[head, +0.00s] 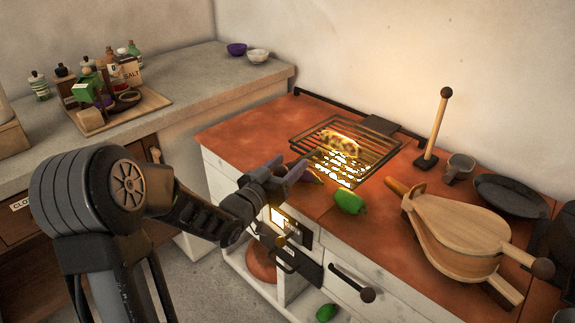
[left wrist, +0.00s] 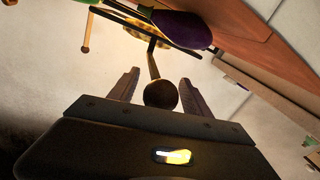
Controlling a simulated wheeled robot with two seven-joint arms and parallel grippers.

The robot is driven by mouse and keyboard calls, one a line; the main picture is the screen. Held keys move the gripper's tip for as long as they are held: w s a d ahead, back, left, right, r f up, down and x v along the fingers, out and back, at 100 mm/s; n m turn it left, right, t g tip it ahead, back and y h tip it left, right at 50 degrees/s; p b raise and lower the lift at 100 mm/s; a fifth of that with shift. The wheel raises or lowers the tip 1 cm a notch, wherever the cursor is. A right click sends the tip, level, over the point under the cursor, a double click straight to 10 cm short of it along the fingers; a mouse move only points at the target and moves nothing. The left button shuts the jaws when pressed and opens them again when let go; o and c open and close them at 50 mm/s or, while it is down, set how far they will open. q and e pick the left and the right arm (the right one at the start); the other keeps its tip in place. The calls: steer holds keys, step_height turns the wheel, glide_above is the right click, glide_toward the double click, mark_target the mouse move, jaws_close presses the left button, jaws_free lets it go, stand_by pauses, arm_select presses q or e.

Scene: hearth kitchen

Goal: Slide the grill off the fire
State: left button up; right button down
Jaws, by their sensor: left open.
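The grill (head: 378,140), a dark barred rack, lies over the glowing fire (head: 338,170) in the red hearth top. A browned piece of food (head: 341,145) rests on it. My left gripper (head: 289,174) is open at the grill's near left side. In the left wrist view, a dark round knob (left wrist: 161,95) on the end of a thin rod (left wrist: 153,65) lies between my left fingers (left wrist: 160,86). The rod runs toward the grill, with the browned food (left wrist: 146,37) beyond. I cannot tell whether the fingers touch the knob. My right gripper is out of view.
A dark purple rounded thing (left wrist: 184,28) is near the rod. Bellows (head: 455,235), a wooden upright handle (head: 436,130), a small cup (head: 459,167) and a dark pan (head: 510,196) occupy the right. The hearth top's left end is clear.

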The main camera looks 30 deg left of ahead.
arm_select(q)
steer(key=shift+c, duration=0.5)
jaws_close()
stand_by(0.8)
